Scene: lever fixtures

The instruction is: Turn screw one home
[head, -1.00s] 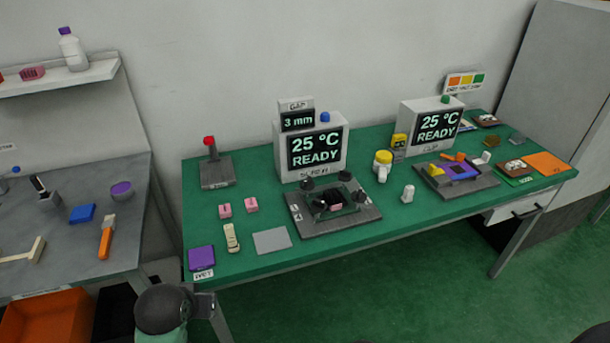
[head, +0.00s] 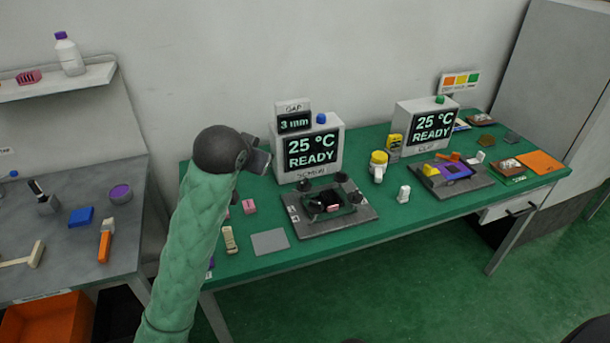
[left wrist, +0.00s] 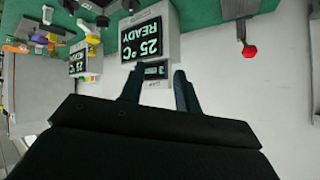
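The screw fixture is a grey plate (head: 365,213) in the middle of the green table, with several dark knobs (head: 341,177) around a dark frame. A pink block (head: 333,208) sits inside the frame. Which knob is screw one cannot be read. My left gripper (head: 260,160) is raised in front of the wall, left of the display box (head: 312,150) marked READY and apart from the fixture. In the left wrist view its two fingers (left wrist: 158,78) are spread with nothing between them; the display box (left wrist: 148,40) appears upside down beyond. My right gripper is not in view.
A red-knobbed lever (left wrist: 249,51) shows in the left wrist view; my arm hides it in the head view. A grey pad (head: 270,240) and pink block (head: 249,206) lie left of the fixture. A yellow-topped container (head: 378,165) and white piece (head: 403,193) stand right.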

